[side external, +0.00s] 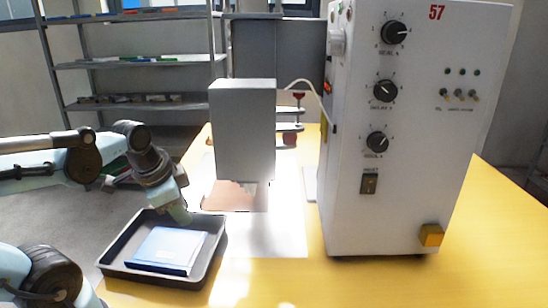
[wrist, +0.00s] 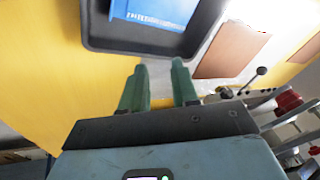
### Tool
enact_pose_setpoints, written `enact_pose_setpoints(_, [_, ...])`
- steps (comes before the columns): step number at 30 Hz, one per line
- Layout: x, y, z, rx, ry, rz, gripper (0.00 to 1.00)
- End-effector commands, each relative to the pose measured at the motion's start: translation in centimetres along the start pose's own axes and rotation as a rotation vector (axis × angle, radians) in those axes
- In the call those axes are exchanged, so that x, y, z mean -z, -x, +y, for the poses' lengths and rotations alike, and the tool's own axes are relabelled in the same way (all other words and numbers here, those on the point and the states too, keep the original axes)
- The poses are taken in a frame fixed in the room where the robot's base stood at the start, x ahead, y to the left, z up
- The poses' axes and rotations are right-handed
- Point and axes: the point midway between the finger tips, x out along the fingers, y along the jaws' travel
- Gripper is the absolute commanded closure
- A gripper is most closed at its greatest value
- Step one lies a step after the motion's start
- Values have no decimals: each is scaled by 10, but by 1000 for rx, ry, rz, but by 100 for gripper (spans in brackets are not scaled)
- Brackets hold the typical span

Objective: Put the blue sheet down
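The blue sheet (side external: 167,248) lies flat inside a dark grey tray (side external: 216,252), its top washed pale by bright light. In the wrist view the blue sheet (wrist: 158,10) shows at the top edge, partly cut off, inside the tray (wrist: 128,42). My gripper (side external: 182,215) is at the tray's back rim in the side view, apart from the sheet. In the wrist view my gripper (wrist: 158,66) has its two green fingers spread with nothing between them.
A grey box-shaped press head (side external: 243,130) stands over a brown sheet (side external: 228,196), right of the tray. The brown sheet also shows in the wrist view (wrist: 232,50). A large white machine with knobs (side external: 400,205) stands farther right. The yellow table (side external: 480,230) is clear at right.

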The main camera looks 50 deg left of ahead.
Motion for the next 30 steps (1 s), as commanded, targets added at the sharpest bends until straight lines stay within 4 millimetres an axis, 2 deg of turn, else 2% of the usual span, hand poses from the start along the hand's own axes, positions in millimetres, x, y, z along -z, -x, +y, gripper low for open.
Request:
enact_pose_setpoints(1, [15,-1,12,4,49,50,70])
enact_pose_setpoints(3, [34,-1,24,3,141,117,70])
enact_pose_setpoints(6, [54,0,41,-18,254,198,70])
enact_pose_setpoints(10, [70,3,57,-50,354,263,70])
enact_pose_setpoints(15, [77,4,63,-69,402,291,70])
enact_pose_setpoints(30, [76,4,63,-68,403,288,70])
